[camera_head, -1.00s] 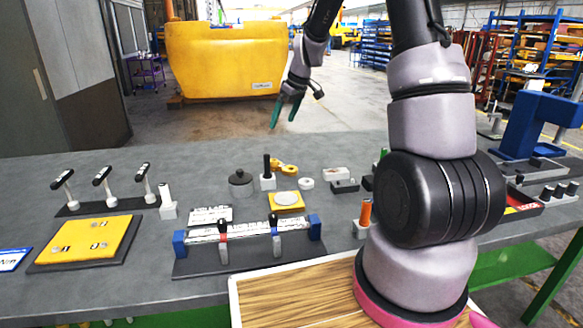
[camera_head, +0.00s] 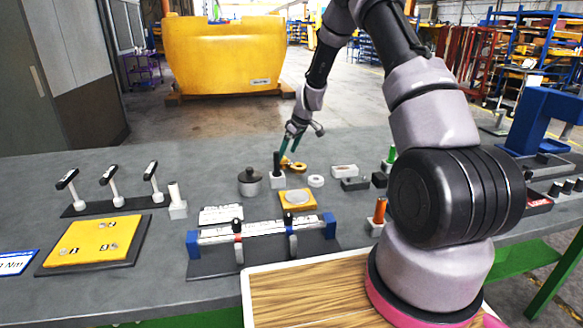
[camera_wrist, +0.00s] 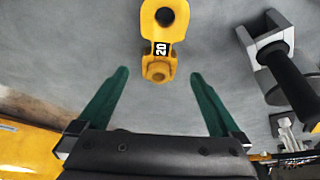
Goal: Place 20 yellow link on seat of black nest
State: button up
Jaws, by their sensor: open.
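The yellow link (camera_head: 298,167), marked 20, lies on the grey table behind a pale block with a black post (camera_head: 277,181), which looks like the black nest. In the wrist view the link (camera_wrist: 163,22) has a larger ringed end and a smaller end, the smaller one lying between the fingertips in the picture. My gripper (camera_head: 290,147) is open and empty, with green fingers just above the link. In the wrist view my gripper (camera_wrist: 159,73) straddles the smaller end, and the black-post block (camera_wrist: 265,45) stands to the right. Contact with the link cannot be told.
A grey lidded pot (camera_head: 250,184) stands left of the black-post block. A white ring (camera_head: 316,181) and small blocks (camera_head: 355,184) lie to the right. A yellow plate with a pale disc (camera_head: 297,205) is in front. Green-post (camera_head: 390,157) and orange-post (camera_head: 379,212) blocks stand farther right.

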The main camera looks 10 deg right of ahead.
aim_at(285, 158)
jog(key=x, duration=0.3)
jog(key=shift+w+f, duration=0.1)
jog(key=shift+w, duration=0.05)
grip_shut()
